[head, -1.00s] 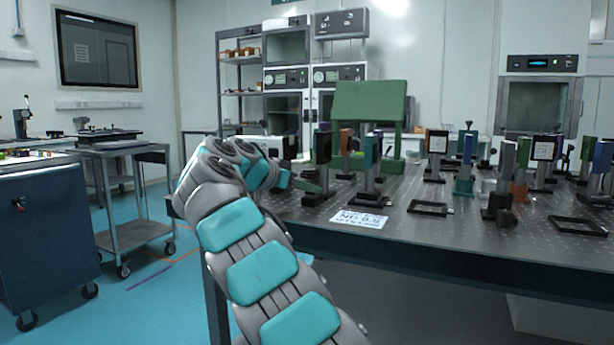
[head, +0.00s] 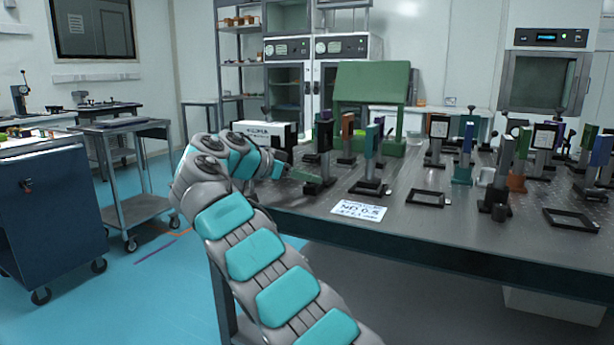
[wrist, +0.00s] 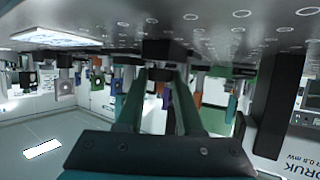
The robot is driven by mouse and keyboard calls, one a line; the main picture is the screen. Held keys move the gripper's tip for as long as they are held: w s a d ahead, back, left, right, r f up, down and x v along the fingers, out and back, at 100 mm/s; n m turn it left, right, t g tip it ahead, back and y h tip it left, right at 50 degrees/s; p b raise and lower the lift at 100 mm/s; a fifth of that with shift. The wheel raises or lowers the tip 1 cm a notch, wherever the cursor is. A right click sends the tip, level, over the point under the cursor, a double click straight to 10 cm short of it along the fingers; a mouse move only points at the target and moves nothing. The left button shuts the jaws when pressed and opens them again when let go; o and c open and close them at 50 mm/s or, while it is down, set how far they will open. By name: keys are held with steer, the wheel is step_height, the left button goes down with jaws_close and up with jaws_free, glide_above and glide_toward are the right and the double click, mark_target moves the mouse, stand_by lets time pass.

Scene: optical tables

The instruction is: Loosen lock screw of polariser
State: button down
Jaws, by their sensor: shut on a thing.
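In the wrist view my gripper (wrist: 160,74) shows its two fingers closed in around a small dark part (wrist: 158,52) at their tips. It looks like the lock screw, but its shape is too dark to make out. In the head view my wrist hides most of the gripper, which is low at the table's left end. I cannot tell for certain that this mount is the polariser.
The optical table (head: 420,228) carries several posts and mounts. A white card marked ND 0.5 (head: 358,210) and an open black frame (head: 427,197) lie near its front edge. A white box (head: 270,132) stands behind my wrist. A grey cart (head: 122,126) stands at left.

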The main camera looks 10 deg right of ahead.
steer(key=shift+r, duration=0.2)
steer(key=c, duration=0.5)
jaws_free()
steer(key=shift+f, duration=0.1)
steer(key=shift+c, duration=0.2)
steer(key=shift+p+v, duration=0.65)
steer(key=shift+v, duration=3.15)
